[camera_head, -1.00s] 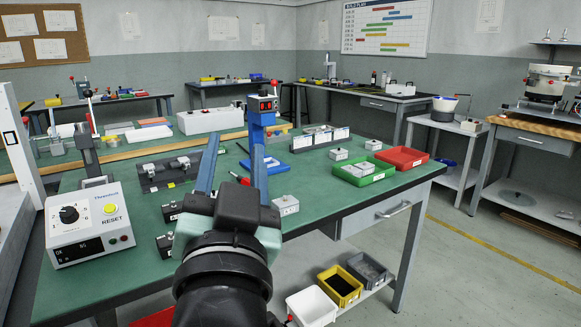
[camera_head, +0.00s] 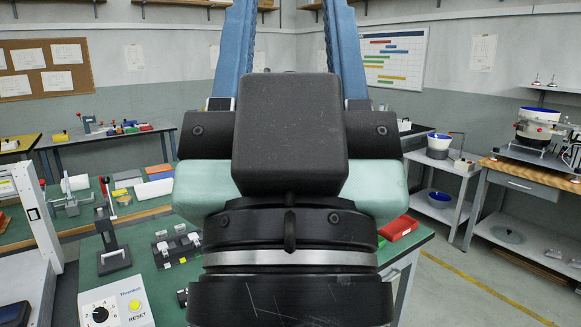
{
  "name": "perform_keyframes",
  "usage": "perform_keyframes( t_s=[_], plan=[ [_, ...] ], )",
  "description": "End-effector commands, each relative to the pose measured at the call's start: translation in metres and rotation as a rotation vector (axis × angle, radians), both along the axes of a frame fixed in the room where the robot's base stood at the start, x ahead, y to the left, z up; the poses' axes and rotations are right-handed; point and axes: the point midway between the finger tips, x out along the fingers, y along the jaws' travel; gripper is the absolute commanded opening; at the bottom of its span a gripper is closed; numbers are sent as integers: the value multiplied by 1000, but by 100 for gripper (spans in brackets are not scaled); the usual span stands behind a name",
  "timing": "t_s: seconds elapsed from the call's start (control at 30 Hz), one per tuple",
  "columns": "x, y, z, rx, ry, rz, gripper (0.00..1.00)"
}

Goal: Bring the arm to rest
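My gripper (camera_head: 290,20) fills the middle of the head camera view, close to the camera and raised above the bench. Its two blue fingers point up and stand well apart with bare wall showing between them. I see nothing held between the visible parts of the fingers. The fingertips run out of the top of the picture. My dark wrist and pale green gripper body hide much of the green bench (camera_head: 140,255) behind them.
On the bench at left are a control box with a RESET button (camera_head: 118,305), a black lever stand (camera_head: 110,235) and a dark fixture (camera_head: 178,247). A red bin (camera_head: 398,228) shows at right. Side tables stand beyond; the floor at right is open.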

Motion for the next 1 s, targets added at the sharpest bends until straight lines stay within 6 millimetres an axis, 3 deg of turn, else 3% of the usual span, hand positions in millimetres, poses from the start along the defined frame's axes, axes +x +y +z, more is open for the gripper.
perform_keyframes(
  t_s=[0.03,0.3,0.4,0.6,1.0],
  plan=[
    [0,0,33,0,0,0,48],
    [0,0,113,0,1,1,48],
    [0,0,134,0,1,1,48],
    [0,0,153,0,1,1,48],
    [0,0,154,0,1,1,48]
  ],
)
